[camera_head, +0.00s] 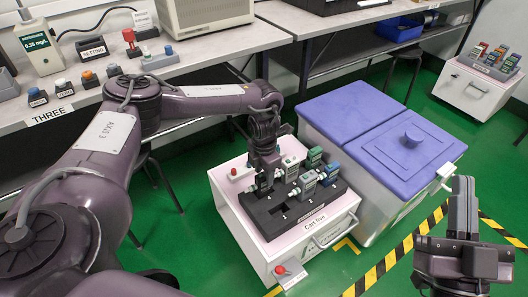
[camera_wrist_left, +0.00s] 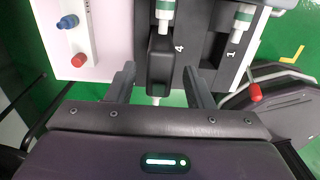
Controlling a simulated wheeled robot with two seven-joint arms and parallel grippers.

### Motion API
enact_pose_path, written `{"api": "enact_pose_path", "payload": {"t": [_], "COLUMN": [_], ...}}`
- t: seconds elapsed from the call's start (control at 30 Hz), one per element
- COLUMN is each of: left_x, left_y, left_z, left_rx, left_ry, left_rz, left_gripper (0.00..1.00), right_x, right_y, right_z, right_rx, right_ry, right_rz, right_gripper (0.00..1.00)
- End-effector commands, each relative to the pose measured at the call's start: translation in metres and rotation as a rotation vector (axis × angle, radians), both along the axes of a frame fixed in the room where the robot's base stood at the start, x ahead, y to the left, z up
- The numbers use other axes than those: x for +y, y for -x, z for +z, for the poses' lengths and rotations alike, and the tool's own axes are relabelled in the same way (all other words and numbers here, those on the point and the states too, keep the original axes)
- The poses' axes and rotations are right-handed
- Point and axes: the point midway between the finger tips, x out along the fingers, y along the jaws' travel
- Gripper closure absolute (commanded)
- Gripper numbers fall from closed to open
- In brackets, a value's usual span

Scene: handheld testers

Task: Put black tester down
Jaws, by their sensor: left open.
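The black tester (camera_wrist_left: 160,58) has a dark body with pale ends. In the left wrist view it is at the black rack (camera_wrist_left: 207,48), beside the printed 4. How deep it sits in a slot is unclear. My left gripper (camera_wrist_left: 160,86) is open, its fingers on either side of the tester with gaps visible. In the head view my left gripper (camera_head: 267,180) is over the left part of the rack (camera_head: 292,214) on the white cart (camera_head: 338,213), and largely hides the tester. My right gripper (camera_head: 463,195) is at the lower right, away from the rack; its finger gap is unclear.
Several green and blue testers (camera_head: 307,182) stand in the rack close to my left gripper. A lidded purple-topped bin (camera_head: 355,112) adjoins the cart's right. A bench with equipment (camera_head: 200,45) is behind. Another cart with testers (camera_head: 474,90) stands at the far right.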

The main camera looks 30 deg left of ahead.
Motion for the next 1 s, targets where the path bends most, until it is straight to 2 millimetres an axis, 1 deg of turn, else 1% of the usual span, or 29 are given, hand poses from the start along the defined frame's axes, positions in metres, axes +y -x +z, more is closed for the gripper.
{"api": "enact_pose_path", "payload": {"t": [0.03,0.27,0.5,0.6,0.7,0.8,1.0], "left_x": [0.000,0.000,0.000,0.000,0.000,0.000,0.000], "left_y": [0.000,-0.001,-0.001,0.000,0.000,0.000,0.000], "left_z": [0.008,0.034,0.061,0.070,0.077,0.081,0.083], "left_rx": [-0.001,-0.002,-0.001,-0.001,0.000,-0.001,0.000], "left_ry": [0.000,0.001,-0.001,-0.001,-0.001,-0.001,-0.001], "left_rz": [0.001,0.000,0.001,0.001,0.001,0.001,0.001], "left_gripper": [0.53,0.53,0.53,0.53,0.53,0.53,0.53], "right_x": [0.002,0.011,0.014,0.014,0.014,0.014,0.014], "right_y": [-0.004,-0.015,-0.013,-0.009,-0.005,-0.002,0.000], "right_z": [-0.010,-0.066,-0.125,-0.144,-0.159,-0.169,-0.175], "right_rx": [0.057,0.305,0.554,0.635,0.698,0.739,0.765], "right_ry": [0.023,0.124,0.226,0.260,0.285,0.302,0.314], "right_rz": [0.001,0.009,0.020,0.024,0.027,0.029,0.031], "right_gripper": [1.00,1.00,1.00,1.00,1.00,1.00,1.00]}}
